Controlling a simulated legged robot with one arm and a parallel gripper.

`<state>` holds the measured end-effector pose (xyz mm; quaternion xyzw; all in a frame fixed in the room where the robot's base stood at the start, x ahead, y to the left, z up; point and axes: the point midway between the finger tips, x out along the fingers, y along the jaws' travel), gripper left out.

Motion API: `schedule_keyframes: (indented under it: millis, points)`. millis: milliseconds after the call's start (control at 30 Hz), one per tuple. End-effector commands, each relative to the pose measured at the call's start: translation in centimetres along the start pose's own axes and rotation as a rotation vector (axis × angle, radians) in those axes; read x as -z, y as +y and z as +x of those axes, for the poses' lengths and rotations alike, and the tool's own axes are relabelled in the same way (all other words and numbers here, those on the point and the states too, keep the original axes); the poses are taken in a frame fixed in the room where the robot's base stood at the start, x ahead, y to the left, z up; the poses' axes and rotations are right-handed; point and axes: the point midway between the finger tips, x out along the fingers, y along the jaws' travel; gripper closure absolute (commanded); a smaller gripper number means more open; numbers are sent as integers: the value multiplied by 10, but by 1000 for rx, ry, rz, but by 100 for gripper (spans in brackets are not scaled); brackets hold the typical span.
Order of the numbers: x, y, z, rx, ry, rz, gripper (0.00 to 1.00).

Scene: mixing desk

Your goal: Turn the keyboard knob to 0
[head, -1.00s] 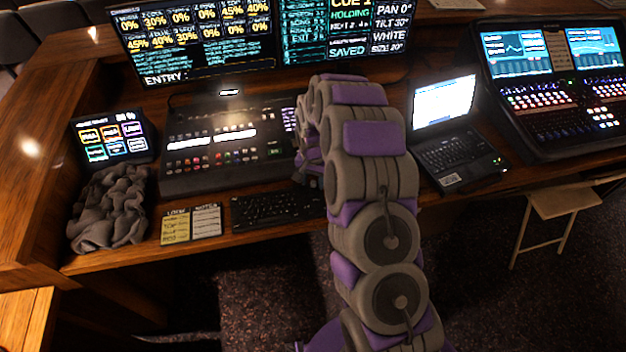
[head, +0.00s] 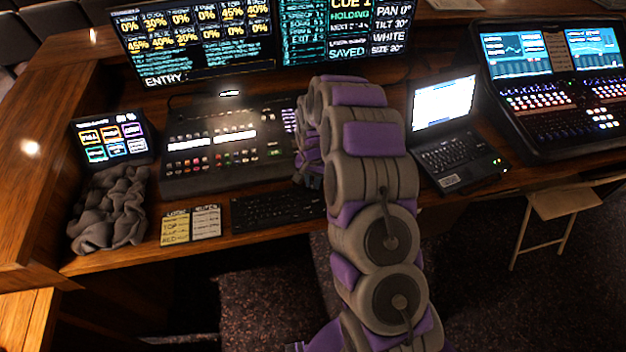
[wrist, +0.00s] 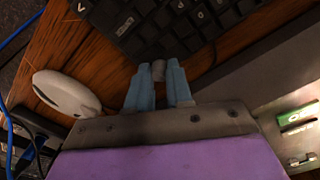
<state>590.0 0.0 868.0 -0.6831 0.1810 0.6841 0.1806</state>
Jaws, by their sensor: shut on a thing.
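A black keyboard (wrist: 195,25) lies on the wooden desk at the top of the wrist view; it also shows in the head view (head: 275,210), left of my arm. A small grey knob (wrist: 158,70) sits at the keyboard's near edge. My gripper (wrist: 158,76) has its two blue fingers shut on the knob, one on each side. The fingers hide the knob's sides, and I cannot read any mark or number on it. In the head view my arm hides the gripper and the knob.
A white mouse (wrist: 66,93) lies left of the fingers, with blue cables (wrist: 22,135) at the left edge. A lighting console (head: 215,180) stands behind the keyboard. A laptop (head: 450,150) stands right of my arm. A dark cloth (head: 110,210) and note cards (head: 190,225) lie left.

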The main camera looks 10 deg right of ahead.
Motion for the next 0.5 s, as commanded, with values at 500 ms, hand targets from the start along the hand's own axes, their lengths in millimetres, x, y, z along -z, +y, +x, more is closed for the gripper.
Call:
schedule_keyframes:
  millis: [500]
  points:
    - [0, -1, -3, 1, 1, -281, 100]
